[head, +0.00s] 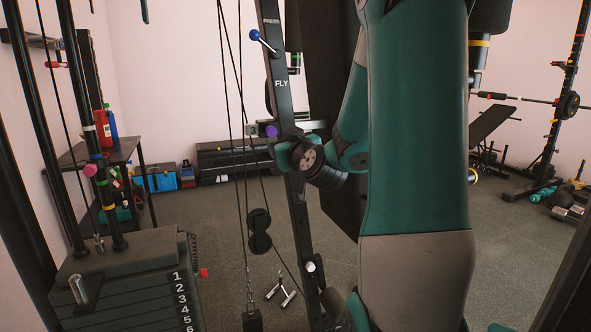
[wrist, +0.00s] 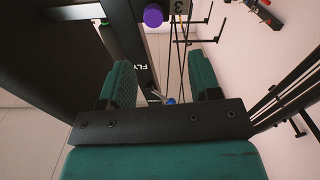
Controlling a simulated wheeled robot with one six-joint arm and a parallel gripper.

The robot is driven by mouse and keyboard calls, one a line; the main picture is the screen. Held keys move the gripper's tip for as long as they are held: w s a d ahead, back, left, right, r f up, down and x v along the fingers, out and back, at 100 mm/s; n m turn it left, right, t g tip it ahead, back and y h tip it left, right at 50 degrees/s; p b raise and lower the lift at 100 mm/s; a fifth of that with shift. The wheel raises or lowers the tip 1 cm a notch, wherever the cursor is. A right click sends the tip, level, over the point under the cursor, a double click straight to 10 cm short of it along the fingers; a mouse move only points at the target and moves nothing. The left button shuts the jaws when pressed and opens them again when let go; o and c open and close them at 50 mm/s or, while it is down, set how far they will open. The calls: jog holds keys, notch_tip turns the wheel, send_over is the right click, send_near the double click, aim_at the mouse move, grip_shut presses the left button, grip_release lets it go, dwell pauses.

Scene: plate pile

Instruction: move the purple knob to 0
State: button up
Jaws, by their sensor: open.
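The purple knob (head: 271,131) sits on the black upright of the machine, below the FLY lettering, at the end of a short horizontal bar. It also shows at the top of the wrist view (wrist: 153,16), beside a plate marked 3 (wrist: 178,7). No 0 mark is readable in either view. My gripper (wrist: 163,76) is open, with nothing between its teal fingers. In the wrist view the knob lies beyond the fingertips, apart from them. In the head view my arm and wrist hide most of the gripper, close to the upright just right of the knob.
A blue-ball lever (head: 255,36) sticks out above, near PRESS. Cables hang left of the upright. A numbered weight stack (head: 177,300) stands at lower left, with a pink knob (head: 90,170) on a post above it. A shelf (head: 120,150) and a barbell rack (head: 555,100) stand farther back.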

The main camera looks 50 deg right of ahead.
jog(key=shift+m+h, duration=0.3)
jog(key=shift+d+b+v, duration=0.1)
jog(key=shift+b+v, duration=1.15)
jog(key=shift+b, duration=0.2)
jog(key=shift+d+b+v, duration=0.15)
jog(key=shift+b+v, duration=1.05)
jog(key=shift+b, duration=0.2)
jog(key=shift+s+r, duration=0.1)
jog(key=shift+s, duration=0.05)
